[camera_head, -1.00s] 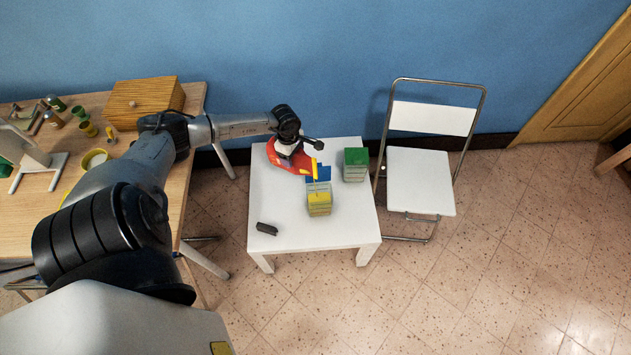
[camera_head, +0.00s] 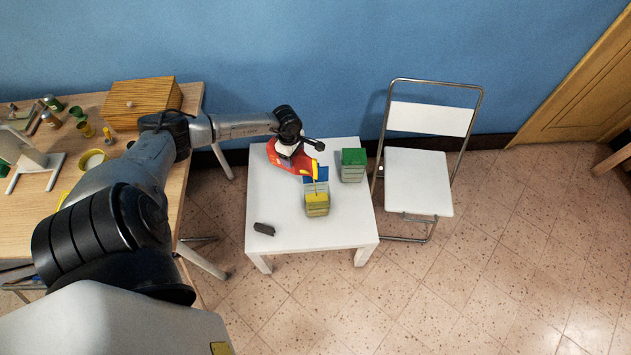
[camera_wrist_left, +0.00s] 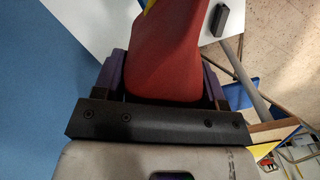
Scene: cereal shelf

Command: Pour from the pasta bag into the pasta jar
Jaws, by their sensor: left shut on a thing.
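The red pasta bag (camera_head: 291,157) with a yellow end is tilted above the white table, its yellow end toward the jar. My left gripper (camera_head: 288,148) is shut on it; the bag also shows between the fingers in the left wrist view (camera_wrist_left: 165,60). A clear pasta jar (camera_head: 317,207) with yellow contents stands upright just below and in front of the bag's yellow end. A thin yellow streak runs from that end down to the jar's top. The fingertips are largely hidden by the wrist. My right gripper is in neither view.
A dark block (camera_head: 264,229) lies near the table's (camera_head: 285,225) front left. A white folding chair (camera_head: 418,180) stands at the right. A wooden box (camera_head: 140,103) is on the left desk.

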